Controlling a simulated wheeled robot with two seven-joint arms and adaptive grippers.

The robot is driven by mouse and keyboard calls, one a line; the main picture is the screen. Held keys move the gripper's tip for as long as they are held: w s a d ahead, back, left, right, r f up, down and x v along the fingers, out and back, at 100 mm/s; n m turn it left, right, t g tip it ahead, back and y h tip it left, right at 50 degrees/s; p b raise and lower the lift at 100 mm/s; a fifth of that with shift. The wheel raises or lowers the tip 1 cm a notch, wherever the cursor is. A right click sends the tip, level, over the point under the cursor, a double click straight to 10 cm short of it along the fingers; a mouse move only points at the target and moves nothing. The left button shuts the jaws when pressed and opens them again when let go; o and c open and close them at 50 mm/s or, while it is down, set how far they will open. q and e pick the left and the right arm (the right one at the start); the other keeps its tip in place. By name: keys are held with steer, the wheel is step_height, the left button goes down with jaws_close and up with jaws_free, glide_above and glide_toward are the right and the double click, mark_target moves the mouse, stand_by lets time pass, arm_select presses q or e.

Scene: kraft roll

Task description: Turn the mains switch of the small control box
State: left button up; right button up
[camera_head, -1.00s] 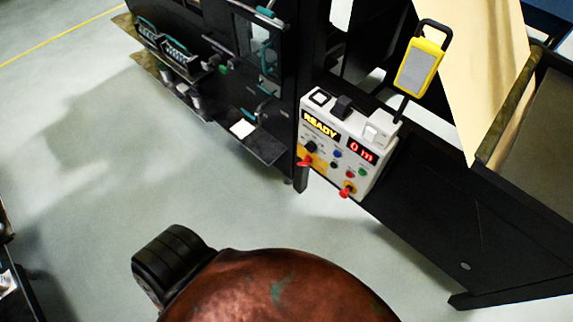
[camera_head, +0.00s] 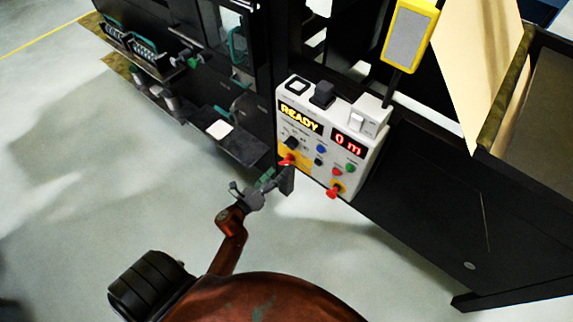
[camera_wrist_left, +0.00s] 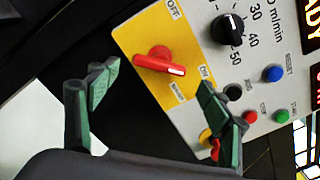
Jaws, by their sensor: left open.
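The small control box (camera_head: 325,150) is white, with lit "READY" and "0 m" displays. Its mains switch (camera_wrist_left: 160,62) is a red rotary handle on a yellow plate, with an "OFF" label above it; it also shows in the head view (camera_head: 287,160) at the box's lower left. The handle's white mark points right and slightly down in the left wrist view. My left gripper (camera_head: 268,186) is open and empty, just below and left of the switch. In the left wrist view its green-padded fingers (camera_wrist_left: 155,100) stand apart, with the switch beyond them. My right gripper is out of view.
A black speed knob (camera_wrist_left: 228,30) and blue button (camera_wrist_left: 274,73) sit right of the switch. A red knob (camera_head: 334,192) projects at the box's lower right. Dark machine frames flank the box. The floor (camera_head: 130,200) in front is clear.

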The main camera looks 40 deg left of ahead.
mark_target(285, 165)
arm_select(q)
steer(key=w, duration=0.4)
steer(key=shift+w+d+b, duration=0.15)
steer(key=shift+w+b, duration=0.15)
steer(key=shift+w, duration=0.35)
steer(key=shift+c, duration=0.5)
steer(key=c, duration=1.1)
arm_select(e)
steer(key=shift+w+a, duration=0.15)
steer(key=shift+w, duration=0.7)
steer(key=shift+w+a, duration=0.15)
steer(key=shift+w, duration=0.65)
